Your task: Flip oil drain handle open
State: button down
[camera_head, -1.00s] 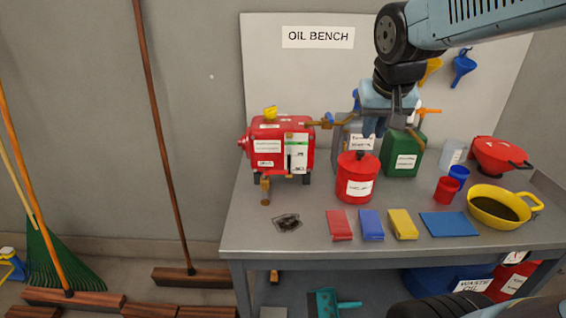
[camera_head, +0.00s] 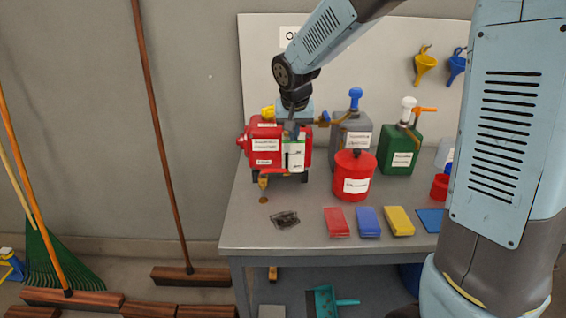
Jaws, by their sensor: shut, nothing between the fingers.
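The red pump (camera_head: 263,150) stands at the back left of the bench, with white labels and a yellow cap (camera_head: 267,112) on top. A small brass drain fitting (camera_head: 263,182) hangs at its lower front left; its handle is too small to tell its position.
A red can (camera_head: 354,176), grey can (camera_head: 350,138) and green can (camera_head: 399,150) stand right of the pump. Red, blue and yellow blocks (camera_head: 399,221) lie along the front. A dark stain (camera_head: 285,219) lies before the pump. My arm hides the bench's right side.

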jog(key=w+a+f, duration=0.1)
jog(key=a, duration=0.1)
jog(key=w+a+f, duration=0.1)
jog(key=f, duration=0.1)
jog(key=shift+w+a+f, duration=0.1)
jog(key=shift+a+f, duration=0.05)
jog(key=shift+a, duration=0.2)
jog(key=x, duration=1)
